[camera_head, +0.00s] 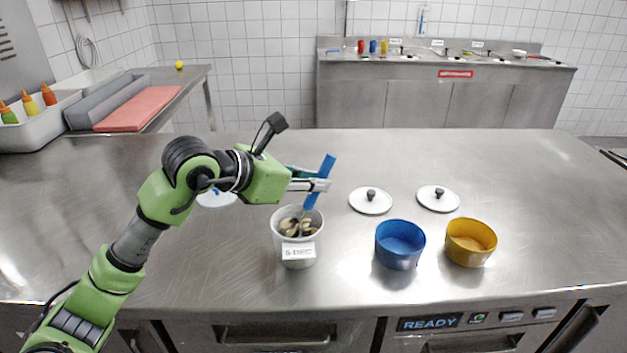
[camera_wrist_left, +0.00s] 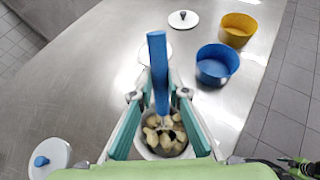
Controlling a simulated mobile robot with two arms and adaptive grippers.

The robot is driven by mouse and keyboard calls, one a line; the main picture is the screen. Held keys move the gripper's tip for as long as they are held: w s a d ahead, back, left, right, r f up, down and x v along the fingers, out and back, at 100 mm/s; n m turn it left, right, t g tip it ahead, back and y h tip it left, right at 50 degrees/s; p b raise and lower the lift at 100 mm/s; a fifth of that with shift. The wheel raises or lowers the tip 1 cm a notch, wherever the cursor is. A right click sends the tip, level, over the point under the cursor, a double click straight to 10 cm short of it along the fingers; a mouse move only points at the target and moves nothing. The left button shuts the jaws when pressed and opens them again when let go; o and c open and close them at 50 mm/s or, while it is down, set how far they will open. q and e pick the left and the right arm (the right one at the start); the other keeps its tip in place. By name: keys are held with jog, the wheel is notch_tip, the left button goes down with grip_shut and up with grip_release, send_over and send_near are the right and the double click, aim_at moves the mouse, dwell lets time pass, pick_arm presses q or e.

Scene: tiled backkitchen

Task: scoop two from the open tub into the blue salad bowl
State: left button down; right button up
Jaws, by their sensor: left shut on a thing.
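My left gripper (camera_head: 318,184) is shut on the blue handle of a scoop (camera_head: 326,168), above the open tub. It also shows in the left wrist view (camera_wrist_left: 159,96), with the handle between its fingers. The open tub (camera_head: 298,262) is white, labelled "5 DEC", and holds pale chunks with some dark pieces (camera_wrist_left: 165,135). The scoop's lower end reaches down into the tub among the chunks; how much it carries is hidden. The blue salad bowl (camera_head: 399,250) stands right of the tub and looks empty; it also shows in the wrist view (camera_wrist_left: 214,68). My right gripper is not in view.
A yellow bowl (camera_head: 470,244) stands right of the blue one. Two white lids with dark knobs (camera_head: 370,201) (camera_head: 438,199) lie behind the bowls. A white lidded thing with a blue knob (camera_wrist_left: 47,160) is at the left. The counter's right side is clear.

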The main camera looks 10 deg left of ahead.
pick_arm(q)
jog(key=shift+f+b, duration=1.05)
jog(key=shift+f, duration=0.1)
dwell(0.5)
jog(key=shift+f+b, duration=0.25)
jog(key=shift+b, duration=0.05)
dwell(1.3)
jog(key=shift+r, duration=0.1)
notch_tip(320, 180, up, 5)
jog(key=p, duration=0.3)
jog(key=shift+r, duration=0.15)
notch_tip(320, 180, up, 7)
jog(key=p, duration=0.5)
jog(key=shift+r, duration=0.15)
